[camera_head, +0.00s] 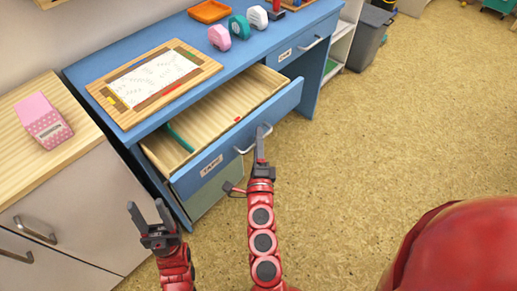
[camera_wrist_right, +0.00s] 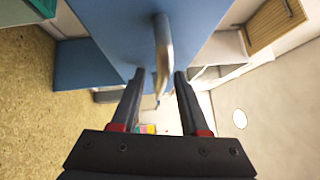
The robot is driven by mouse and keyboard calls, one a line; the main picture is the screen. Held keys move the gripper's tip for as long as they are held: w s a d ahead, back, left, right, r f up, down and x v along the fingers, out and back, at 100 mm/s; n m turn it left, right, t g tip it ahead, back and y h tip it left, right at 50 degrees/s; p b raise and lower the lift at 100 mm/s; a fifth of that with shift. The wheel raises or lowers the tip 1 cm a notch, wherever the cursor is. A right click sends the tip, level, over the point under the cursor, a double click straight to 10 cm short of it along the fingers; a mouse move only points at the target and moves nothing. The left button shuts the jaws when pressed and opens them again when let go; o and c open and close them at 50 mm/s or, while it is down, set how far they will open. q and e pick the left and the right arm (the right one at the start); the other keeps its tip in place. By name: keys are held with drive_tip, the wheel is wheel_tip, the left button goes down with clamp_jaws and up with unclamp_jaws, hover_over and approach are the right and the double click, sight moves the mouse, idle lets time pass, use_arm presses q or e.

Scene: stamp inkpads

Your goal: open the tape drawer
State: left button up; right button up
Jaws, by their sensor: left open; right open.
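The tape drawer (camera_head: 238,137) of the blue desk is pulled out, and its wooden inside shows in the head view. Its front bears a label reading TAPE (camera_head: 211,166) and a metal bar handle (camera_head: 253,139). My right gripper (camera_head: 260,143) is at this handle. In the right wrist view its two fingers (camera_wrist_right: 157,88) are open and apart, with the curved handle (camera_wrist_right: 163,45) between or just ahead of them. I cannot tell whether they touch it.
A wooden board with a paper (camera_head: 155,80) lies on the blue desk top (camera_head: 115,60). Tape dispensers (camera_head: 239,27) and an orange tray (camera_head: 209,11) stand farther back. A pink box (camera_head: 43,120) sits on the wooden cabinet at left.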

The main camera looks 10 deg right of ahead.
drive_tip(key=s+a+f+p, duration=0.2)
drive_tip(key=s, duration=1.5)
drive_tip(key=shift+a, duration=0.4)
